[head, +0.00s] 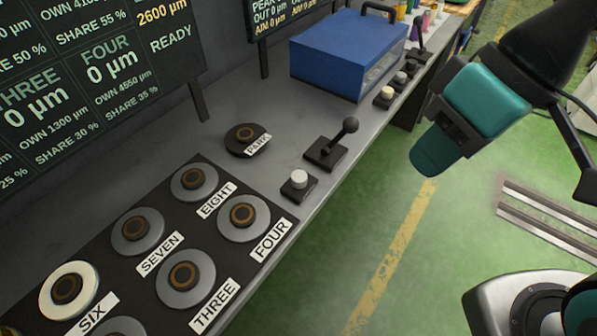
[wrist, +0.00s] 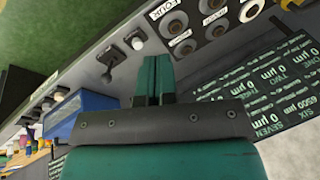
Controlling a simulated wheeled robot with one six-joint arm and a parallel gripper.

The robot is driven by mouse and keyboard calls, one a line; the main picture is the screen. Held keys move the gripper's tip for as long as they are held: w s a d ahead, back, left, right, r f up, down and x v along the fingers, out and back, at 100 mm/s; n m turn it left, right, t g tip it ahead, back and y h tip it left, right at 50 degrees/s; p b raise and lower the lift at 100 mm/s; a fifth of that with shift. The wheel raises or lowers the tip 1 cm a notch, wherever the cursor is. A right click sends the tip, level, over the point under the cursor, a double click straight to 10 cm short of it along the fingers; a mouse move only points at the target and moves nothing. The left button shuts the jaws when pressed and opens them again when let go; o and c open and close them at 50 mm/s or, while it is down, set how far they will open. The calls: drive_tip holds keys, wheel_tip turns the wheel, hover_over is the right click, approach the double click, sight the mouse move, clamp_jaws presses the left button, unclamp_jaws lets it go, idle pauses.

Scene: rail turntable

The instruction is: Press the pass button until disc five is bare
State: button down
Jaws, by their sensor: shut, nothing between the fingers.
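A white round button (head: 299,178) on a black base stands at the bench's front edge, right of the disc marked FOUR (head: 243,217); it also shows in the wrist view (wrist: 137,43). I cannot read whether it is the pass button. Discs marked THREE (head: 186,276), SEVEN (head: 138,233), EIGHT (head: 194,180) and SIX (head: 69,289) each carry a brown ring; SIX has a pale face. No label reading five shows. My gripper (head: 426,160) is shut and empty, in the air over the floor right of the bench; its fingers (wrist: 154,78) show in the wrist view.
A black lever (head: 326,150) stands beside the white button. A PARK post (head: 240,140) sits behind. Further along are a blue box (head: 348,52) and a cream button (head: 387,93). Dark text screens (head: 95,70) stand at the back.

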drive_tip(key=w+a+f+m+y+p, duration=0.2)
drive_tip(key=w+a+m, duration=0.3)
drive_tip(key=w, duration=0.3)
drive_tip(key=m+t+y+p, duration=0.2)
drive_tip(key=m+t+p, duration=0.2)
drive_tip(key=m, duration=1.2)
hover_over(299, 178)
wheel_tip(299, 178, down, 16)
drive_tip(key=shift+f, duration=0.2)
wheel_tip(299, 178, down, 9)
drive_tip(key=b, duration=0.6)
drive_tip(key=shift+r+b, duration=0.1)
drive_tip(key=shift+b, duration=0.25)
drive_tip(key=shift+f, duration=0.4)
